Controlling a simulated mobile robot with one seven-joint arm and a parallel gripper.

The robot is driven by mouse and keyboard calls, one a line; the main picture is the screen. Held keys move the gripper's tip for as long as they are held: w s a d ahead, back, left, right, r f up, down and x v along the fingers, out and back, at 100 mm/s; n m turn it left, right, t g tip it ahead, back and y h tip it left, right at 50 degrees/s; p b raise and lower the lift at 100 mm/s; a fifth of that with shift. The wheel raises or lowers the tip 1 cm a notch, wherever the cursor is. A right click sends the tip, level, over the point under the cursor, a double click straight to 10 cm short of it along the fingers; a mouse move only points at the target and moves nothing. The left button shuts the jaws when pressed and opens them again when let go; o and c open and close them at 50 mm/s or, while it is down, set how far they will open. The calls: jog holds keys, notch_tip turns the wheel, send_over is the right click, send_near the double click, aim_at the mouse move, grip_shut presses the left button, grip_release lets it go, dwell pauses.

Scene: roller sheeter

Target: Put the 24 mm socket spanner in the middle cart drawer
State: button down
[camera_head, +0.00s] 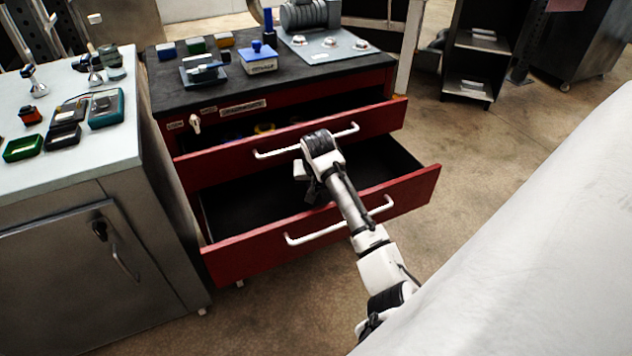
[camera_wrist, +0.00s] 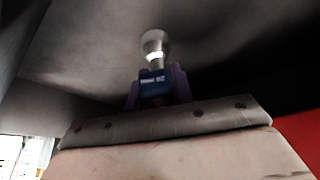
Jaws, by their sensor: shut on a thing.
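My gripper (camera_head: 312,188) is over the lower open drawer (camera_head: 250,207) of the red cart, below the front of the upper open drawer (camera_head: 222,168). In the wrist view, my gripper (camera_wrist: 157,88) is shut on the socket spanner, which has a blue labelled part and a round metal end (camera_wrist: 155,46). Its size marking is too small to read. A dark surface lies beyond it. In the head view the spanner is hidden or too small to tell. The lower drawer's visible floor is bare and dark. Whether another drawer lies beneath it is unclear.
The upper drawer overhangs the back of the lower one and holds a yellow item (camera_head: 264,129). The cart top (camera_head: 180,98) carries several tools and boxes. A metal cabinet (camera_head: 60,190) with instruments stands close at the left. Floor at the right (camera_head: 480,150) is clear.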

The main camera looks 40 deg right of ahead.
jog(key=shift+f, duration=0.55)
jog(key=c, duration=1.2)
grip_release()
jog(key=shift+r, duration=0.55)
jog(key=v, duration=1.2)
